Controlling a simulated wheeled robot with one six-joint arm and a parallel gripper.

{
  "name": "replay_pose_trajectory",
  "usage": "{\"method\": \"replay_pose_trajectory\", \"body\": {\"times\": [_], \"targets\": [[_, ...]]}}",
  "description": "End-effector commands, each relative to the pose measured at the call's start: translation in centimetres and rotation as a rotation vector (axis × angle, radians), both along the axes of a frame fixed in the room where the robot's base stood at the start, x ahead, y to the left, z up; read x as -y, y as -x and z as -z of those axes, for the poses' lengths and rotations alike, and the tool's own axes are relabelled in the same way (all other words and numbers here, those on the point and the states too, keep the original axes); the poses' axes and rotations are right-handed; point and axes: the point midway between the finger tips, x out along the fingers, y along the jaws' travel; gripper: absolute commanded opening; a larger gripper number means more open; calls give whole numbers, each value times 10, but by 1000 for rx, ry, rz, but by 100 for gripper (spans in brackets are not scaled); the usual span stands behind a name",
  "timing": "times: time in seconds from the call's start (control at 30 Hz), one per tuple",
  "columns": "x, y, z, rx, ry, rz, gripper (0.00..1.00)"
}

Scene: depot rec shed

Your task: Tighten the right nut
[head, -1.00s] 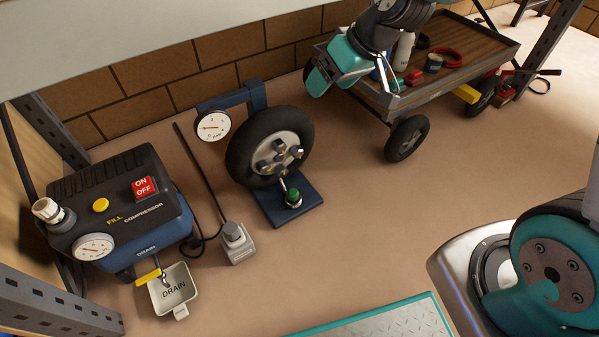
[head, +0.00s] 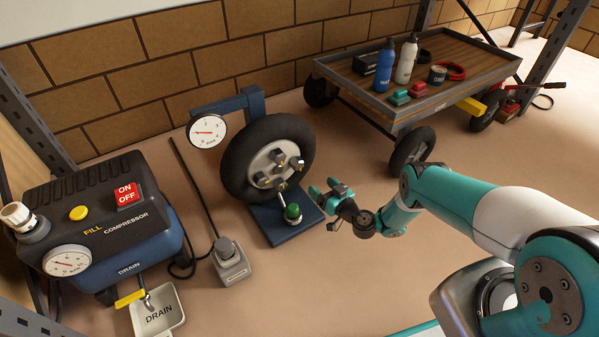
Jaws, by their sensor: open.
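A black tyre (head: 236,170) on a pale hub (head: 262,163) stands upright on a blue stand (head: 268,232). Several nuts sit on the hub. The right nut (head: 297,164) is on the hub's right side, facing my arm, and its seating cannot be told. The top nut (head: 279,155) and the left nut (head: 262,179) also show. My gripper (head: 326,190) is open and empty, with teal fingers pointed toward the wheel. It is a little right of and below the right nut, apart from it.
A green-capped part (head: 293,212) stands on the stand's base just left of my gripper. A gauge (head: 207,131) is on the stand's left. A cart (head: 440,100) with bottles is behind, right. A compressor (head: 90,215) and a drain tray (head: 158,309) are left.

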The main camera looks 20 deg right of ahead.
Motion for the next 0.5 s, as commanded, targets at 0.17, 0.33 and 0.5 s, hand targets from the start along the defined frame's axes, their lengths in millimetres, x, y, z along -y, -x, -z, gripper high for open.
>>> {"method": "replay_pose_trajectory", "body": {"times": [0.17,0.33,0.5], "targets": [[10,23,29,21,-13,75,74],[9,17,35,26,-15,85,74],[2,-1,38,25,-14,82,74]]}}
